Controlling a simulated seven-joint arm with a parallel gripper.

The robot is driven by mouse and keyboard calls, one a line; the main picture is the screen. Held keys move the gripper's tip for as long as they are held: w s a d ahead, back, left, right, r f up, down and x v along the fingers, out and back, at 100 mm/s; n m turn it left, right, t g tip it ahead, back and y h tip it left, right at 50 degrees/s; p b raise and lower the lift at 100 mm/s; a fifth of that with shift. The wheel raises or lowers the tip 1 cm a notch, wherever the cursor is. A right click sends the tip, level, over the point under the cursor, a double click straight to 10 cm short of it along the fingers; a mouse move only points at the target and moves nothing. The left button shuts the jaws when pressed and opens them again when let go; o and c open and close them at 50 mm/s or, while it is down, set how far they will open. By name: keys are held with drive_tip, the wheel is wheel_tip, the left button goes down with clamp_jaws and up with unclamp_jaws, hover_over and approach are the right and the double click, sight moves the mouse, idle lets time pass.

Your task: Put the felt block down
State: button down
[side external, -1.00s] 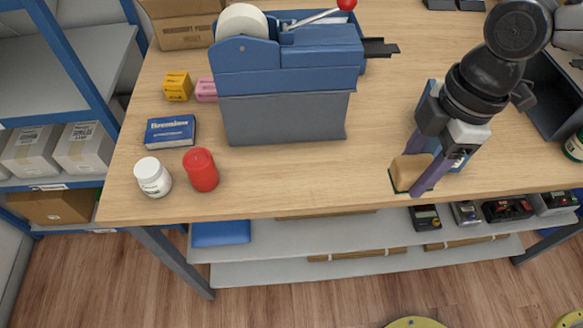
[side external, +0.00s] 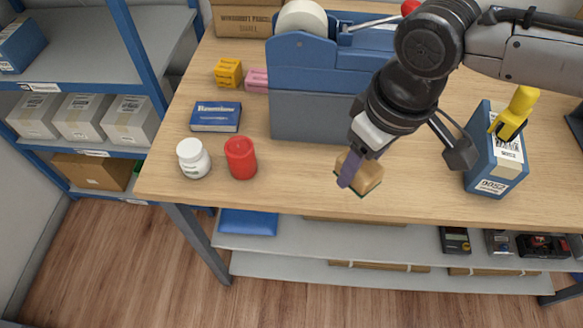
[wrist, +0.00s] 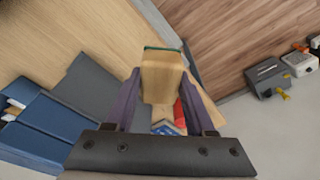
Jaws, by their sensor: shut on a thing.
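The felt block (side external: 365,174) is a tan block with a thin dark green layer along its bottom. My gripper (side external: 355,170) is shut on it, with purple fingers on either side, near the front edge of the counter (side external: 300,190). In the wrist view the block (wrist: 162,78) sits between both fingers of my gripper (wrist: 159,90), its green edge at the far end. The block is low over the counter; I cannot tell whether its underside touches the wood. The nearer finger hides part of it in the side view.
A red cylinder (side external: 240,158) and a white bottle (side external: 193,158) stand to the left. The blue and grey tape dispenser (side external: 315,115) is behind. A blue box (side external: 497,160) with a yellow object (side external: 514,112) stands to the right. Bare wood lies between the block and that box.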

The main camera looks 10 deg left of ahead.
drive_tip(key=w+a+f, duration=0.4)
drive_tip(key=w+a, duration=0.1)
drive_tip(key=a, duration=0.2)
hover_over(289, 173)
drive_tip(key=s+d, duration=0.1)
wheel_tip(289, 173, down, 4)
drive_tip(key=shift+s+d+f, duration=0.1)
drive_tip(key=shift+d, duration=0.05)
drive_tip(key=shift+w+a+f, duration=0.35)
drive_tip(key=shift+a+f, duration=0.1)
drive_tip(key=shift+f, duration=1.75)
drive_tip(key=shift+f, duration=0.1)
drive_tip(key=shift+c, duration=1.3)
unclamp_jaws()
wheel_tip(289, 173, up, 12)
drive_tip(key=s+d, duration=0.1)
drive_tip(key=shift+s+d, duration=0.2)
